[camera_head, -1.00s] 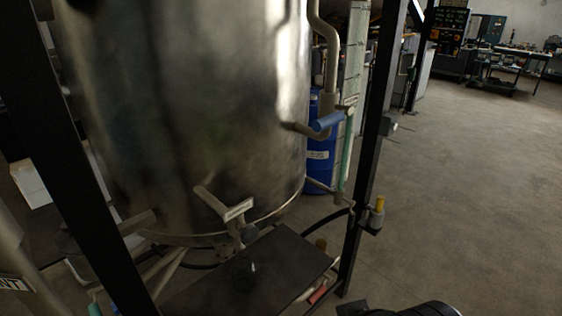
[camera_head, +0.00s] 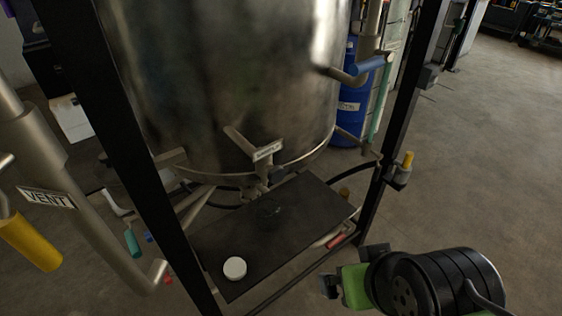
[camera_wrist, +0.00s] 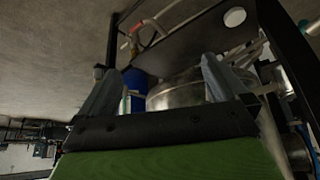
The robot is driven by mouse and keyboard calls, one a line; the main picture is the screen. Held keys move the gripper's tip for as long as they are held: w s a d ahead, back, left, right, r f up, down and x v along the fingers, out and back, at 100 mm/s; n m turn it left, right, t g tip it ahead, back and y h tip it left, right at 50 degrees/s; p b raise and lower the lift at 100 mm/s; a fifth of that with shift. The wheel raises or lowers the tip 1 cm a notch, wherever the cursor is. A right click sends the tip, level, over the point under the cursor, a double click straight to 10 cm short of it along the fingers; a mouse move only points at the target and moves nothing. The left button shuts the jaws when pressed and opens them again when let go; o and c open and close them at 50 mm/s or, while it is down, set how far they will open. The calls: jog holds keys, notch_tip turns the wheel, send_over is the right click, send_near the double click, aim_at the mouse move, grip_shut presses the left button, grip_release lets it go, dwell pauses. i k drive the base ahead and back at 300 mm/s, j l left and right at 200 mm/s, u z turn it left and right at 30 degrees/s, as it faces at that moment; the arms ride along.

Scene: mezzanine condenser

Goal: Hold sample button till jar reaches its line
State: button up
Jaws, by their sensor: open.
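A pipe outlet with a white label (camera_head: 268,150), apparently reading SAMPLE, sticks out low on the steel tank (camera_head: 225,75). A dark, see-through jar (camera_head: 268,208) appears to stand below it on the black shelf (camera_head: 215,240); its line and fill level cannot be made out. A yellow-topped button (camera_head: 407,159) sits in a grey housing on the right frame post. My gripper (camera_head: 350,268) is open and empty, low in front of the shelf's right end and below the button, apart from both. The wrist view shows its two spread fingers (camera_wrist: 160,70) with the tank beyond.
A white round lid (camera_head: 235,268) lies on the shelf's front left. Black frame posts (camera_head: 395,110) stand at both sides. A VENT-labelled pipe (camera_head: 85,215) with a yellow handle is at left. A blue drum (camera_head: 347,108) stands behind. The floor at right is clear.

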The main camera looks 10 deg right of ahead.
aim_at(276, 174)
jog(key=k+u, duration=0.1)
jog(key=u, duration=0.7)
jog(key=k+u, duration=0.15)
jog(key=u, duration=0.65)
jog(key=k+j+u, duration=0.15)
jog(key=u, duration=0.25)
